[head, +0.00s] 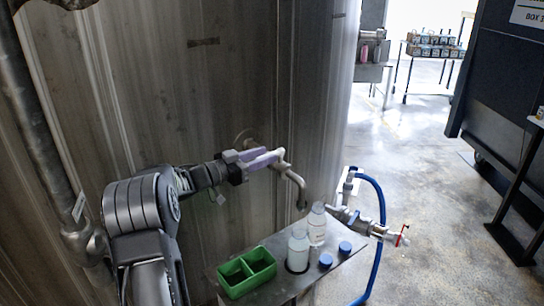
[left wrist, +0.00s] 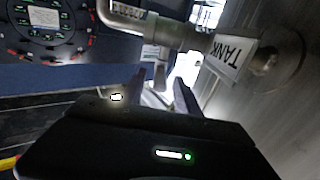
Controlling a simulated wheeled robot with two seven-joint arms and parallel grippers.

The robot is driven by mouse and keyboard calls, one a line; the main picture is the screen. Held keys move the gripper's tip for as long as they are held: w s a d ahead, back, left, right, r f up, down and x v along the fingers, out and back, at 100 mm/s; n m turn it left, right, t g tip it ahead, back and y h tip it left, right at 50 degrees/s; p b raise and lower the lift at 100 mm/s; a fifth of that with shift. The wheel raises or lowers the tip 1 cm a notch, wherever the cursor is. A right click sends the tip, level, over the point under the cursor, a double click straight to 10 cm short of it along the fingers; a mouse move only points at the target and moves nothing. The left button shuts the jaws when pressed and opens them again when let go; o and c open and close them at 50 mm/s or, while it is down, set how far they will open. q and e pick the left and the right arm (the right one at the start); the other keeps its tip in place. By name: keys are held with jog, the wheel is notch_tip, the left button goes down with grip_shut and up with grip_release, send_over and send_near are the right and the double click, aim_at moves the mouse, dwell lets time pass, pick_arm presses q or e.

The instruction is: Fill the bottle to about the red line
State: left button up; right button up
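A clear bottle (head: 298,252) stands upright on a dark round spot on a small metal shelf (head: 328,268), roughly below the curved tap spout (head: 298,185). A second bottle (head: 317,228) with pale reddish marks stands just behind it. The fill level and red line are too small to read. My left gripper (head: 268,157) is at the tap by the tank wall, fingers apart. In the left wrist view, a grey lever-like part (left wrist: 160,76) of the tap pipe (left wrist: 150,26) shows between the fingertips; contact is unclear. My right gripper is out of view.
A green two-part tray (head: 232,287) sits at the shelf's left end. Two blue caps (head: 345,247) lie right of the bottles. A valve with a red handle (head: 403,236) and a blue hose (head: 382,210) stand at the right. The large metal tank (head: 200,90) fills the back left.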

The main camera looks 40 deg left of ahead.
pick_arm(q)
jog(key=shift+v, duration=1.7)
